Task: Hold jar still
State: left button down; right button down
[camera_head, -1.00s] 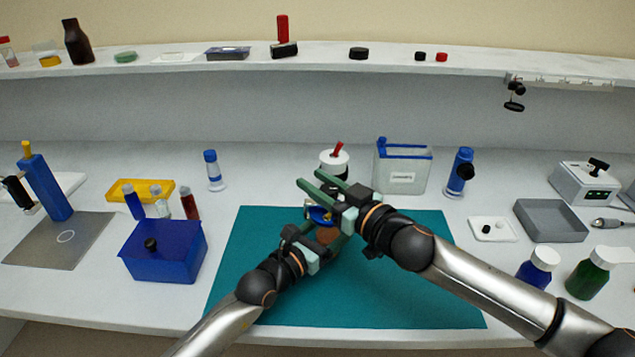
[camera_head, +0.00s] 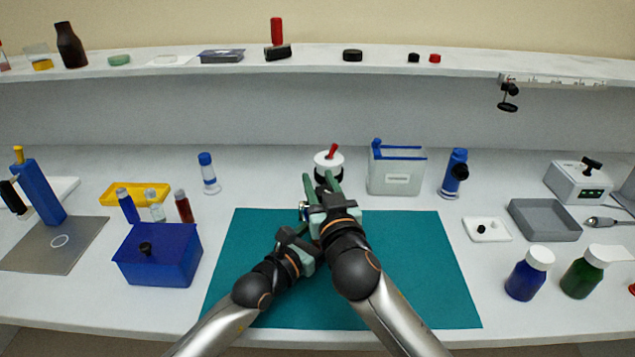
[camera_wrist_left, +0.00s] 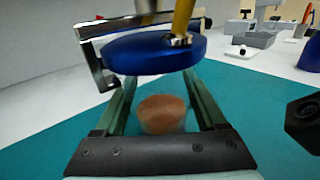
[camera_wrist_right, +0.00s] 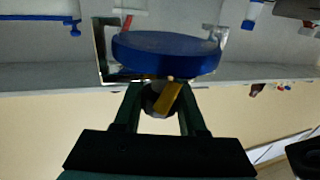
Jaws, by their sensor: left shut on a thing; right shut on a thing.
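The jar is clear with brown contents (camera_wrist_left: 162,113), and a round blue lid (camera_wrist_left: 150,55) with a metal wire clamp sits above them. My left gripper (camera_wrist_left: 157,85) is shut on the jar body, one finger on each side; its wrist shows in the head view (camera_head: 297,247). A yellow lever (camera_wrist_right: 165,98) is at the lid's edge, and my right gripper (camera_wrist_right: 158,92) is shut on it. In the head view my right gripper (camera_head: 319,180) is over the mat and hides most of the jar. I cannot tell whether the jar touches the mat.
A teal mat (camera_head: 420,265) lies under both arms. A white pot with a red handle (camera_head: 328,165) and a clear blue-topped container (camera_head: 396,170) stand just behind. A blue box (camera_head: 158,255) is at left, with blue (camera_head: 525,280) and green bottles (camera_head: 580,278) at right. The mat's right side is clear.

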jog(key=shift+h, duration=0.3)
jog(key=shift+c, duration=2.3)
grip_release()
